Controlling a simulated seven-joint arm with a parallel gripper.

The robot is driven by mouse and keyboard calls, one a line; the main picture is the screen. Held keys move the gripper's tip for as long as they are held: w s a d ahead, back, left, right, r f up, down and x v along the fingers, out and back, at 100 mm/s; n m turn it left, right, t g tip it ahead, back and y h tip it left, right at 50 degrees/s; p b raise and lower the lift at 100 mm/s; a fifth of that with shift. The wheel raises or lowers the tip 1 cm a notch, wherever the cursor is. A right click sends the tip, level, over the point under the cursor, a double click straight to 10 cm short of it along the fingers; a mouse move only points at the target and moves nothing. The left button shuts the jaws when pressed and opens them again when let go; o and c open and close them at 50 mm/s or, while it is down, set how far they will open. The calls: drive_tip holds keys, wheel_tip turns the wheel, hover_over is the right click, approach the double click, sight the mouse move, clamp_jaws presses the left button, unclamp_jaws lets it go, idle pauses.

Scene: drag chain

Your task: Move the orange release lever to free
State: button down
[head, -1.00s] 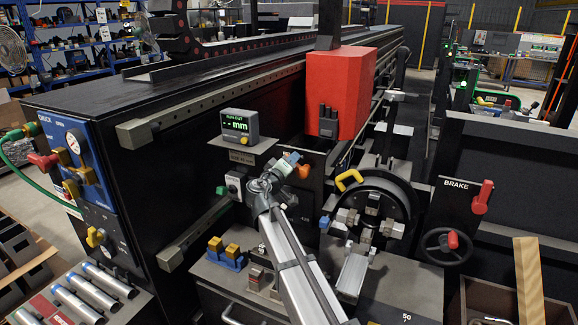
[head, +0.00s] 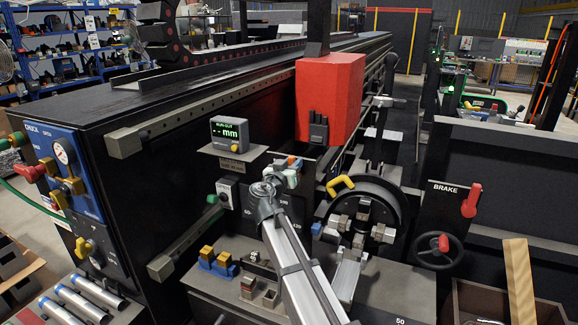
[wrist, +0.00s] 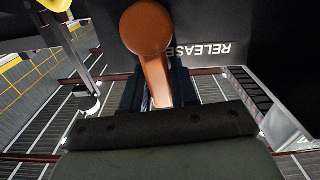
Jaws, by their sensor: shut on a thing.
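The orange release lever (wrist: 150,55) has a round knob end and a tapering shaft in the wrist view. My gripper (wrist: 157,90) has its dark fingers on either side of the narrow part of the lever, shut on it. The dark panel behind carries the word RELEASE (wrist: 202,49), seen upside down. In the head view my gripper (head: 292,174) is at the machine front, below the red box, with a small bit of the orange lever (head: 291,160) showing at its tip. The lever's pivot and any position marks are hidden.
A run-out display (head: 230,133) stands just left of my gripper. A yellow handle (head: 340,185) and a round dark drum with clamps (head: 375,205) are close on the right. A red box (head: 330,98) hangs above. The brake lever (head: 471,200) is farther right.

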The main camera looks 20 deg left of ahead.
drive_tip(key=shift+d+m, duration=0.25)
drive_tip(key=shift+m, duration=0.25)
drive_tip(key=c, duration=1)
unclamp_jaws()
drive_tip(key=shift+o, duration=0.2)
drive_tip(key=shift+s, duration=0.1)
drive_tip(key=s, duration=1.3)
drive_tip(key=shift+s, duration=0.3)
